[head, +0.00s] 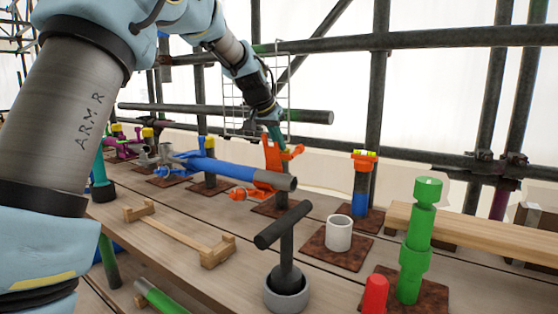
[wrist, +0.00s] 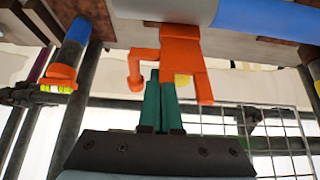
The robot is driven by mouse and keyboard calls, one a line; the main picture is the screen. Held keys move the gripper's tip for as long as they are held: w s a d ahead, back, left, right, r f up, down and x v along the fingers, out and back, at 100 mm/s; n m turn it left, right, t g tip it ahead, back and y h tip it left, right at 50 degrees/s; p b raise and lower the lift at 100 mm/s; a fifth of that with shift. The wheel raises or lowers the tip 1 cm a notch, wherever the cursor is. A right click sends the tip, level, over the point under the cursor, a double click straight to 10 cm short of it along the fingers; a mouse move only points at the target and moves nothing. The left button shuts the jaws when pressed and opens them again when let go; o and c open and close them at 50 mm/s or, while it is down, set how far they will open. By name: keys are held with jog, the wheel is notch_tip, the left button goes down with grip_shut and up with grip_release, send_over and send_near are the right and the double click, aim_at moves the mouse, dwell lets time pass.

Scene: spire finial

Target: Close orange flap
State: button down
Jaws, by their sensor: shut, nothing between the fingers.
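The orange coupler's flap (head: 271,156) stands raised above the blue and grey pipe (head: 228,171), which lies across the orange coupler. The orange coupler also shows in the wrist view (wrist: 182,50), upside down, with a hooked arm on its left. My gripper (head: 273,132) is just above and behind the flap, pointing down. In the wrist view my gripper's teal fingers (wrist: 160,75) are together and empty. Their tips are at the orange part's edge; I cannot tell whether they touch it. The far side of the coupler is hidden in the head view.
An orange-topped blue post (head: 361,185) stands to the right. A white cup (head: 338,232), a dark T-shaped tool (head: 285,250) and a green post (head: 415,240) stand nearer. A wire grid and scaffold pipes (head: 440,38) are behind my gripper.

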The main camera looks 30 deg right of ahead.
aim_at(278, 154)
jog(key=shift+s+a+f+t+h+b, duration=0.3)
jog(key=shift+a+f+t+h+b, duration=0.4)
jog(key=shift+b, duration=3.2)
jog(key=shift+s+a+f+t+h+b, duration=0.35)
jog(key=shift+h+b, duration=0.55)
jog(key=shift+b, duration=3)
jog(key=a+h+b, duration=0.1)
jog(key=b, duration=0.7)
jog(key=s+f+t+h+b, duration=0.1)
jog(key=h+b, duration=0.1)
jog(key=b, duration=0.5)
jog(key=a+f+t+h+b, duration=0.1)
jog(key=b, duration=0.7)
jog(key=shift+s+a+h+b, duration=0.15)
jog(key=shift+a+h+b, duration=0.15)
jog(key=b, duration=0.2)
jog(key=f+b, duration=0.1)
jog(key=b, duration=0.2)
jog(key=shift+s+a+f, duration=0.2)
jog(key=shift+s+a, duration=0.05)
jog(key=shift+a, duration=0.15)
jog(key=shift+a+f+b, duration=0.2)
jog(key=shift+f+b, duration=0.4)
jog(key=shift+b, duration=0.45)
jog(key=shift+s+f, duration=0.1)
jog(key=shift+f, duration=0.05)
